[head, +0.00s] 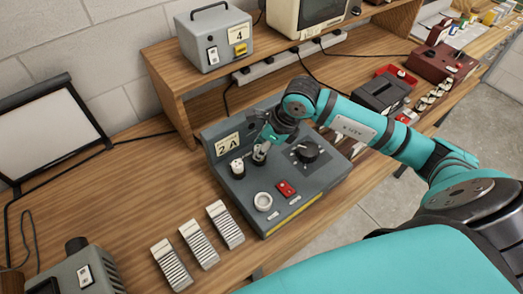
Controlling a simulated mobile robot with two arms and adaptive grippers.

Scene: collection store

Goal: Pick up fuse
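A dark grey console (283,220) with a "2 A" plate stands on the wooden bench. Two small upright cylindrical parts, fuse-like or fuse holders, stand on its top near the plate: a black and white one (237,168) on the left and a grey one (260,155) to its right. Which is the fuse is not clear. My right gripper (263,146) points down at the right cylinder, its fingertips at or just above its top. The fingers partly cover it, so I cannot tell whether they grip it. My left gripper is not in view.
Several ribbed pale blocks (198,243) lie in front. A shelf (165,78) with a grey box (215,42) rises behind. Bare bench lies left of the console.

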